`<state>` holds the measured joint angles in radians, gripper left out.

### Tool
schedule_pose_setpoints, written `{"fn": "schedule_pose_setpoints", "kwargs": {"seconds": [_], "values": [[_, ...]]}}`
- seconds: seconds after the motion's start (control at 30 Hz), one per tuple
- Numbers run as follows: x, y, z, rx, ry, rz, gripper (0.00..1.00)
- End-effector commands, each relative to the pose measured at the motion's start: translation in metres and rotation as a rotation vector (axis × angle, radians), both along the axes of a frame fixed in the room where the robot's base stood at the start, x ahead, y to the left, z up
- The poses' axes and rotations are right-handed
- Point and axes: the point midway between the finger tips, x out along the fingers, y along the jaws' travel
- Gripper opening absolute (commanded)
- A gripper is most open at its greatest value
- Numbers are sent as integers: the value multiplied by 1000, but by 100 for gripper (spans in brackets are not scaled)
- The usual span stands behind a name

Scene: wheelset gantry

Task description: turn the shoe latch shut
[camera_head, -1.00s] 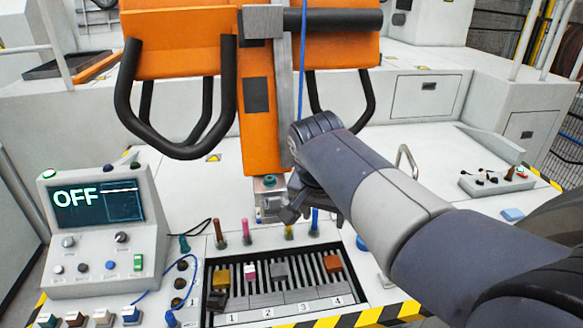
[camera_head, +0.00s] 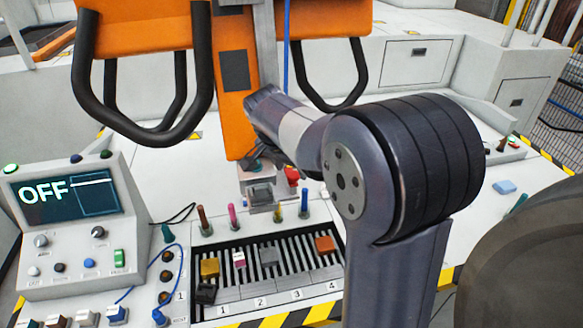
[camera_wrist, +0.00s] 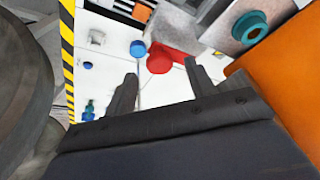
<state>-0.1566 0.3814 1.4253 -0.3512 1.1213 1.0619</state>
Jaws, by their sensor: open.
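A grey metal shoe block (camera_head: 260,193) hangs at the foot of the orange column (camera_head: 233,100). A red part with a round knob (camera_head: 291,175), which looks like the shoe latch, shows at its right. In the wrist view the red latch (camera_wrist: 161,59) lies beyond and between my fingertips, with its arm running right. A teal ring (camera_wrist: 250,27) sits on a grey metal face to its right. My gripper (camera_wrist: 162,72) is open and empty. In the head view my gripper (camera_head: 254,163) is partly hidden by my arm, close to the shoe block. Contact cannot be told.
The slotted tray (camera_head: 262,270) with coloured blocks lies below, with several coloured pegs behind it. A control box (camera_head: 75,225) reading OFF stands left. Black handle loops (camera_head: 145,140) flank the orange column. In the wrist view the orange body (camera_wrist: 275,95) is close on the right.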

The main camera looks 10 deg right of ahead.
Motion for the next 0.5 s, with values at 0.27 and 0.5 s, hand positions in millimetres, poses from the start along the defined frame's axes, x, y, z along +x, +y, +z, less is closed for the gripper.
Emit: {"fn": "schedule_pose_setpoints", "kwargs": {"seconds": [0.27, 0.5], "values": [[5, -5, -17, 1, -1, -1, 52], [5, -5, -17, 1, -1, 0, 51]]}}
